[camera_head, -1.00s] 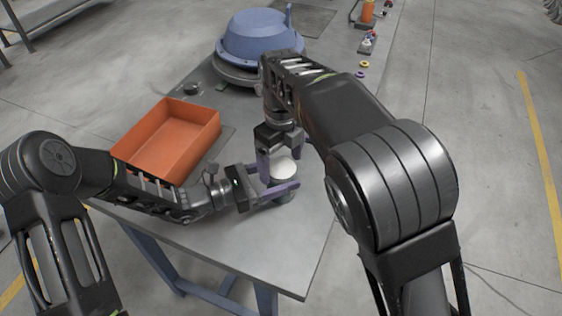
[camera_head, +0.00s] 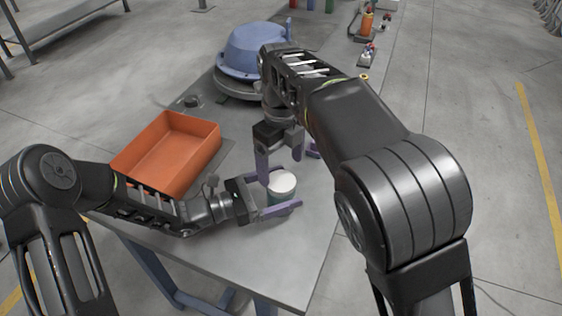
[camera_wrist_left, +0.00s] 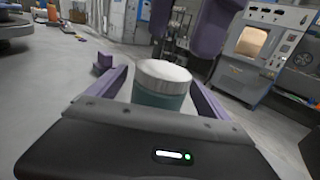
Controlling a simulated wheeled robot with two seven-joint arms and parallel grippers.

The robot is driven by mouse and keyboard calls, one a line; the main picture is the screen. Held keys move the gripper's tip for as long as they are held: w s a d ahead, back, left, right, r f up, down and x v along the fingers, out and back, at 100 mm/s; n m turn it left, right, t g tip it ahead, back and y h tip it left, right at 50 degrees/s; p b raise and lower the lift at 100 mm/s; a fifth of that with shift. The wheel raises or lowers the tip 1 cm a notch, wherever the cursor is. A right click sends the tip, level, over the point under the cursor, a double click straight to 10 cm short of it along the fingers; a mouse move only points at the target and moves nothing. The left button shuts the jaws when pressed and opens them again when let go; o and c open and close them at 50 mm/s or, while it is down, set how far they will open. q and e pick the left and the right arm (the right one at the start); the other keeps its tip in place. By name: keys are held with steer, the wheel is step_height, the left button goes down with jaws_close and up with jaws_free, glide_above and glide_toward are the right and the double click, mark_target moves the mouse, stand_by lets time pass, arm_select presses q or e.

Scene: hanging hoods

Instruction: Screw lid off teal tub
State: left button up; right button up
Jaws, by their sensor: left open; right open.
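The teal tub (camera_head: 281,198) stands upright near the table's front right corner, with its pale lid (camera_head: 282,183) on top. The tub (camera_wrist_left: 158,98) and lid (camera_wrist_left: 163,71) also show in the left wrist view. My left gripper (camera_head: 284,199) is open, low around the tub, with one finger on each side. The far finger is mostly hidden behind the tub in the head view. My right gripper (camera_head: 280,170) is open above and around the lid's height and holds nothing. Its fingers hang beyond the lid in the left wrist view (camera_wrist_left: 186,25).
An orange open bin (camera_head: 168,152) stands on the table (camera_head: 262,255) left of the tub. A blue hood (camera_head: 254,50) sits at the table's back. Small items, one an orange bottle (camera_head: 367,22), stand along the far right. The table's front is bare.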

arm_select(q)
steer(key=b+v, duration=0.1)
steer(key=v, duration=0.6)
steer(key=shift+a, duration=0.2)
steer(key=shift+s+a, duration=0.15)
